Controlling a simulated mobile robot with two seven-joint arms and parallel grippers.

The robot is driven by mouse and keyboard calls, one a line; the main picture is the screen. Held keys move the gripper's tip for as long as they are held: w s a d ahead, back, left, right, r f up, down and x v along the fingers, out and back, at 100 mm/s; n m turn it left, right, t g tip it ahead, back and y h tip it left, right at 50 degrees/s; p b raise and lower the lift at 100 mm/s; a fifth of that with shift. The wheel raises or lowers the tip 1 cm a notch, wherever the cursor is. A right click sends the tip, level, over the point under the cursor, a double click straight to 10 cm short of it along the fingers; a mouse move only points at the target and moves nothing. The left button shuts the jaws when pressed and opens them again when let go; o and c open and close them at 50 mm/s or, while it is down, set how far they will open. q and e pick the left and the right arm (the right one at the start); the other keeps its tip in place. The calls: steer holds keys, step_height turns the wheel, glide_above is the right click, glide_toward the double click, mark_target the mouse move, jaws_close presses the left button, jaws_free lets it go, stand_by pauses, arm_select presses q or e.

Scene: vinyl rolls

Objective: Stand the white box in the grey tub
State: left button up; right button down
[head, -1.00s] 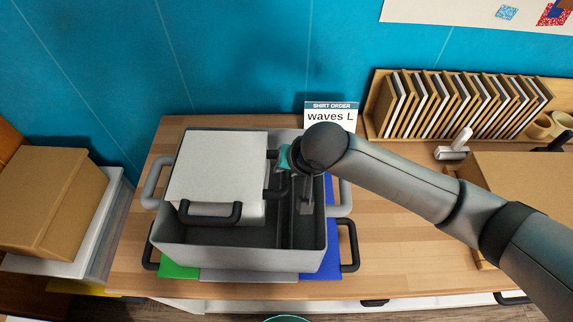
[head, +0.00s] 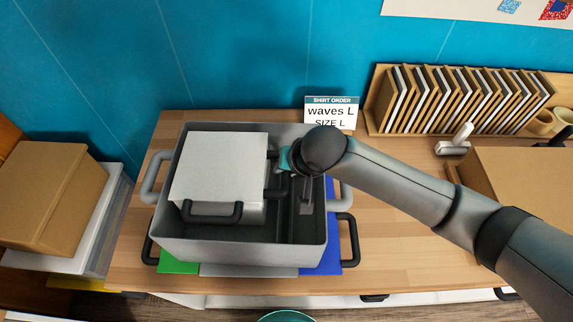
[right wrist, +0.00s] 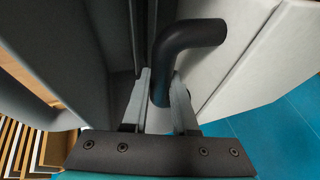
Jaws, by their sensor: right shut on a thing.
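The white box (head: 218,165) with black handles is inside the grey tub (head: 240,252), in its left part, its top at about the rim or above. Whether it touches the tub floor is hidden. My right gripper (head: 280,182) is at the box's right side, mostly hidden by my wrist. In the right wrist view, its two fingers (right wrist: 158,100) are shut on the box's black handle (right wrist: 185,45), and the white box wall (right wrist: 260,70) is beside them. A divider runs along the tub's right part. My left gripper is not in view.
The tub stands on green, grey and blue pieces on a wooden table (head: 400,235). A shirt order card (head: 331,111) stands behind it. A slotted rack (head: 460,100), a white tool (head: 455,142) and a cardboard box (head: 515,185) are to the right. Cardboard and white boxes are left.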

steer(key=shift+f, duration=0.7)
steer(key=shift+f+b, duration=0.6)
steer(key=shift+f, duration=0.95)
steer(key=shift+f+p, duration=0.15)
steer(key=shift+p, duration=0.15)
jaws_free()
stand_by(0.5)
stand_by(0.3)
